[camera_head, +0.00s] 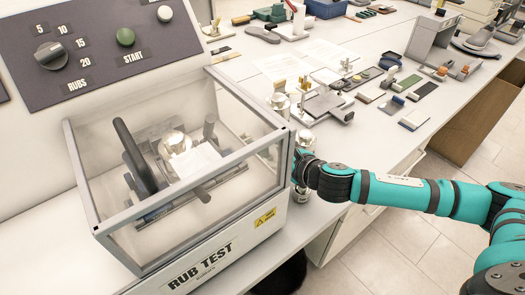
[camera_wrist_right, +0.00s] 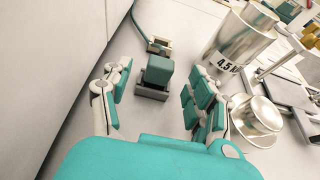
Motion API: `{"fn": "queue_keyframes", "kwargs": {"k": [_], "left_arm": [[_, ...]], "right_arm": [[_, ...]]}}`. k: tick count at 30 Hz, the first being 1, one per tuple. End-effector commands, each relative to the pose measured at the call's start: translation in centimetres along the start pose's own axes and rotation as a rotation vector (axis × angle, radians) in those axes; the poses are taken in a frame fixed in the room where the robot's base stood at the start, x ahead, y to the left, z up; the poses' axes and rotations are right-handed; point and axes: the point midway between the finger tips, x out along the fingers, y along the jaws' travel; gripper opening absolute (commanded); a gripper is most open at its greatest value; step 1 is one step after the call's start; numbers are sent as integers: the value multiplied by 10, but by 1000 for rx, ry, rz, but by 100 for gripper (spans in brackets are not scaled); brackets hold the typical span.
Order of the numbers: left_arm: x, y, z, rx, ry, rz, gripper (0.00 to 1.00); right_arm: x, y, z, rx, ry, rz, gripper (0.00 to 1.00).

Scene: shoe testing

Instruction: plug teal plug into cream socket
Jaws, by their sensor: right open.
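In the right wrist view, a teal plug (camera_wrist_right: 159,70) stands upright in a dark grey holder (camera_wrist_right: 152,93) on the white bench, beside a wall-like machine side. Just beyond it is a small cream socket (camera_wrist_right: 159,46) with a teal cable running from it up and left. My right gripper (camera_wrist_right: 155,88) is open, with one finger left of the plug and the other right of it, and nothing held. In the head view the right gripper (camera_head: 303,172) is beside the rub tester's front right corner and partly hidden. The plug and socket cannot be made out there. My left gripper is not in view.
The rub test machine (camera_head: 205,262) with its clear cover fills the left of the head view. A metal weight (camera_wrist_right: 238,42) marked 4.5 and a round metal piece (camera_wrist_right: 256,118) stand close right of my gripper. Several tools and samples lie farther along the bench.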

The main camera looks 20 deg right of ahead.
Motion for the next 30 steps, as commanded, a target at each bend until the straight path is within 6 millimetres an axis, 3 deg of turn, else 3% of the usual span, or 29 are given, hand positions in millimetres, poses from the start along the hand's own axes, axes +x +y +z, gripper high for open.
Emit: {"fn": "queue_keyframes", "kwargs": {"k": [7,17,30], "left_arm": [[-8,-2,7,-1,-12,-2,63],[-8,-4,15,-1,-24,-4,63],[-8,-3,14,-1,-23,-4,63]], "right_arm": [[36,0,3,2,-1,1,60],[42,-1,2,1,0,0,58],[42,-1,2,1,0,0,1]]}}
